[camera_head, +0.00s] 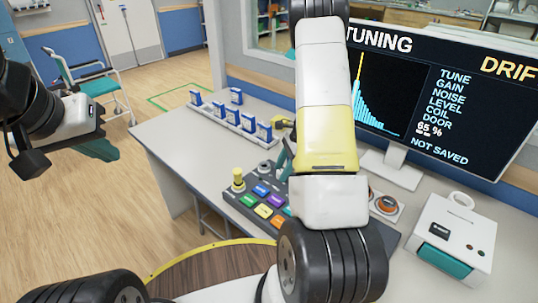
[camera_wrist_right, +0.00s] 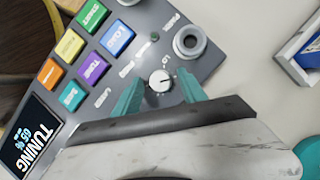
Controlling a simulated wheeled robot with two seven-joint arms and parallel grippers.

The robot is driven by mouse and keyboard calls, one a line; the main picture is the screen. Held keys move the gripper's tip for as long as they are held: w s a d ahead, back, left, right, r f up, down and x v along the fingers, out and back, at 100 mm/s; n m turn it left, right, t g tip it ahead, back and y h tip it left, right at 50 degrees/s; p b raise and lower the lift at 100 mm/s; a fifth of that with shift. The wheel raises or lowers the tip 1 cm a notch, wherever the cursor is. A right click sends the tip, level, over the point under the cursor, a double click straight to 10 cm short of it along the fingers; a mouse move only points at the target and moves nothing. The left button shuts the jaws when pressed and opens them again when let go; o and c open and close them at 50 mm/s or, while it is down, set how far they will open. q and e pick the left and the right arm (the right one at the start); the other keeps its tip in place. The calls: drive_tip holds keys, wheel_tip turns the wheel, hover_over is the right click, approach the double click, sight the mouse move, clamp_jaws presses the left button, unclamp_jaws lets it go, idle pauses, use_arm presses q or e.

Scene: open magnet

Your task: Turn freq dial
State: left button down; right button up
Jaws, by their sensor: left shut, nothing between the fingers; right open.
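The control panel (camera_head: 235,203) lies on the desk, partly hidden by my right arm. In the right wrist view, a small white dial (camera_wrist_right: 160,80) with a dark pointer mark sits on the panel beside an "LO" label; the freq lettering is not clearly readable. My right gripper (camera_wrist_right: 159,75) is open, its teal fingertips on either side of the dial; I cannot tell whether they touch it. In the head view only a teal finger (camera_head: 284,156) shows behind the arm. My left gripper (camera_head: 98,150) is shut and empty, off the desk at the left.
Coloured buttons (camera_wrist_right: 95,68) and a grey round knob (camera_wrist_right: 188,41) are near the dial. A monitor (camera_head: 450,90) reads "TUNING", 65 % and "NOT SAVED". A rack of blue-white blocks (camera_head: 232,117) stands behind the panel, a white box (camera_head: 455,225) at right.

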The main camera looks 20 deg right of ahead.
clamp_jaws()
drive_tip(key=shift+n, duration=0.3)
drive_tip(key=shift+w+n+g, duration=0.1)
drive_tip(key=shift+n+g, duration=0.45)
drive_tip(key=shift+n, duration=0.8)
drive_tip(key=shift+w+n+g, duration=0.1)
drive_tip(key=shift+n+g, duration=0.45)
drive_tip(key=shift+n, duration=0.8)
unclamp_jaws()
